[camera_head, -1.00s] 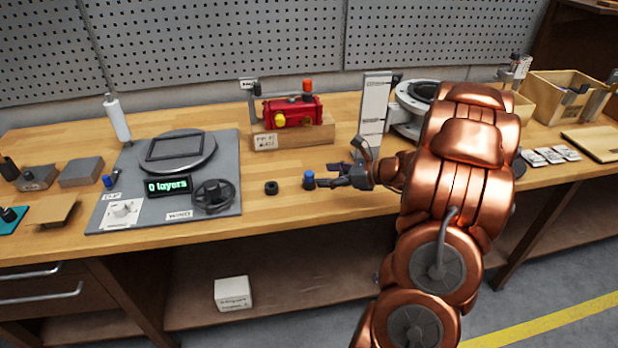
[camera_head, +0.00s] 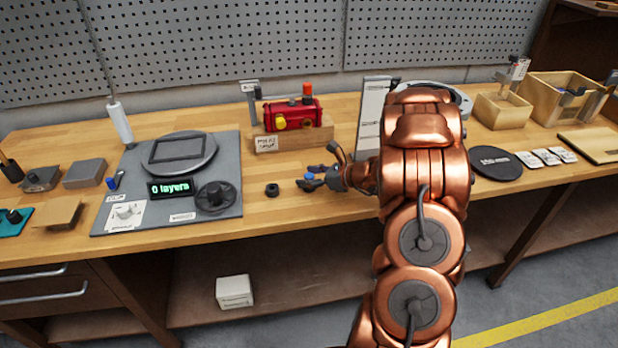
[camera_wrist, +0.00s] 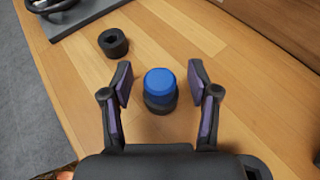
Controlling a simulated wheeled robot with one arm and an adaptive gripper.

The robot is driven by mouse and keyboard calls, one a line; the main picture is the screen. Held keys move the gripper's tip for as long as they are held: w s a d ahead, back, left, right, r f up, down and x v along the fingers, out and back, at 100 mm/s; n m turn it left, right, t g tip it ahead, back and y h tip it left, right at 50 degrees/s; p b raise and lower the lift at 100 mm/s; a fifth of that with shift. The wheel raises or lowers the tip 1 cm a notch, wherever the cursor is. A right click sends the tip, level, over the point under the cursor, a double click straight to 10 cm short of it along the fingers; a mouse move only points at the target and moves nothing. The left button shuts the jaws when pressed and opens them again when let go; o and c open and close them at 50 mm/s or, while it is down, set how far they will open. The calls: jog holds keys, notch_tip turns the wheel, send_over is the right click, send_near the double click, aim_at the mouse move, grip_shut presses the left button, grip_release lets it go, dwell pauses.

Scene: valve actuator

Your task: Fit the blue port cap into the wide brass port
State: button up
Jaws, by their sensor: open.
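The blue port cap (camera_wrist: 160,82) sits on a dark round base on the wooden bench in the wrist view. My gripper (camera_wrist: 160,80) is open, with one finger on each side of the cap and a gap on both sides. In the head view the cap (camera_head: 309,177) is a small blue spot, partly hidden by my gripper (camera_head: 312,178). The red valve actuator (camera_head: 292,112) stands on a wooden block behind, with a yellow part in front and an orange-red cap on top. I cannot make out the wide brass port for certain.
A black ring (camera_head: 272,190) lies left of the gripper, also in the wrist view (camera_wrist: 113,42). A grey station (camera_head: 130,205) with a handwheel (camera_head: 213,197) fills the left. A white panel (camera_head: 372,115) stands behind my arm. The bench between ring and actuator is clear.

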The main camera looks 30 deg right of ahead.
jog(key=shift+c, duration=0.2)
jog(key=c, duration=0.9)
